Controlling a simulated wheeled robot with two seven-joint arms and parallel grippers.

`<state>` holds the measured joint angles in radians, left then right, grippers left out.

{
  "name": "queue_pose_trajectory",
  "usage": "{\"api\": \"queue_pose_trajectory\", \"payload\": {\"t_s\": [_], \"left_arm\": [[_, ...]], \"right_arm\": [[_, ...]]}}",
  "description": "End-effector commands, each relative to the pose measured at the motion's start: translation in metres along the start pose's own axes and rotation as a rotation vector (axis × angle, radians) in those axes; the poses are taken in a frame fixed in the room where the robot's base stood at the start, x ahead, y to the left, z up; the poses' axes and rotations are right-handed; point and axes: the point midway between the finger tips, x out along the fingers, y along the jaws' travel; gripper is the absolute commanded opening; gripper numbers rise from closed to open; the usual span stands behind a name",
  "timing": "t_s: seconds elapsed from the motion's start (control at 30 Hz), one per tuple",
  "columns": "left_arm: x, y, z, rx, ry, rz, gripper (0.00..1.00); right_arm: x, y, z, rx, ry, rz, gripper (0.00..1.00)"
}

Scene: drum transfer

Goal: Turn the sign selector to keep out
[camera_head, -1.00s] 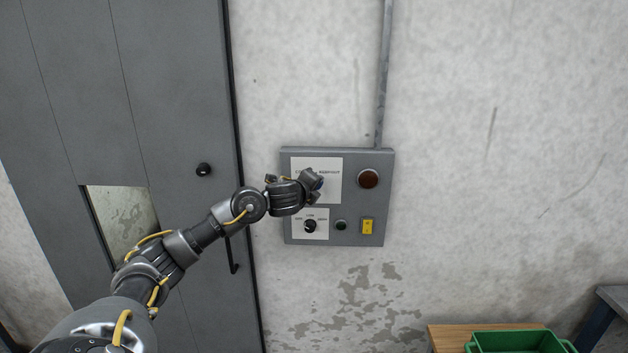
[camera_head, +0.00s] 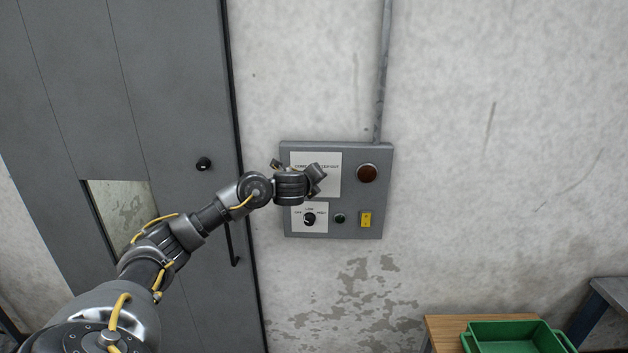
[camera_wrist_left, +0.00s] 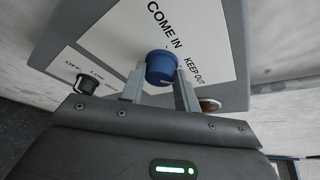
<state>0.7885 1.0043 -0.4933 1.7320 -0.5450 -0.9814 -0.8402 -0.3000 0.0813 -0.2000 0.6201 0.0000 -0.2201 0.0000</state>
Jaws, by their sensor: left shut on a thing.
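The sign selector is a blue knob (camera_wrist_left: 162,67) on a white label plate (camera_wrist_left: 215,52), which reads COME IN and KEEP OUT in the left wrist view. My left gripper (camera_head: 317,179) is at this plate on the grey control panel (camera_head: 338,231). Its two fingers stand on either side of the blue knob and are shut on it. The knob's pointer direction is not clear to me. In the head view the gripper hides the knob and part of the lettering. My right gripper is not in view.
Below the plate are a black rotary knob (camera_head: 309,218) with its own label, a small green button (camera_head: 340,218) and a yellow switch (camera_head: 366,219). A red-brown lamp (camera_head: 367,173) is at upper right. A grey door (camera_head: 170,90) is left; a green crate (camera_head: 510,333) is lower right.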

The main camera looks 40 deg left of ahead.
Motion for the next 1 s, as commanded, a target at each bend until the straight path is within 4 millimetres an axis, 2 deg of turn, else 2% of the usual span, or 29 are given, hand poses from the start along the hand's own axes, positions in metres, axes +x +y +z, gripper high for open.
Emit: {"api": "queue_pose_trajectory", "payload": {"t_s": [0.03,0.07,0.2,0.57,0.73,1.0], "left_arm": [[0.000,0.001,-0.002,0.004,0.003,0.002,0.09],[0.000,0.001,-0.002,0.004,0.003,0.002,0.34],[0.000,0.001,-0.002,0.002,0.002,0.002,0.52],[-0.004,0.000,-0.001,0.003,0.002,0.000,0.53],[-0.030,0.000,0.000,0.005,0.000,-0.003,0.53],[-0.083,-0.002,0.002,0.005,0.001,-0.001,0.53]], "right_arm": [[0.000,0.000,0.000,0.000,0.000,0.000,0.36],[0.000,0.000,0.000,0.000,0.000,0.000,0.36],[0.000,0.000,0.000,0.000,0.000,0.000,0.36],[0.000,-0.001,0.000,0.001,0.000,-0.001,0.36],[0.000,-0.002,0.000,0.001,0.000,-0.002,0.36],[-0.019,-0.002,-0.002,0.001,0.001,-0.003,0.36]]}}
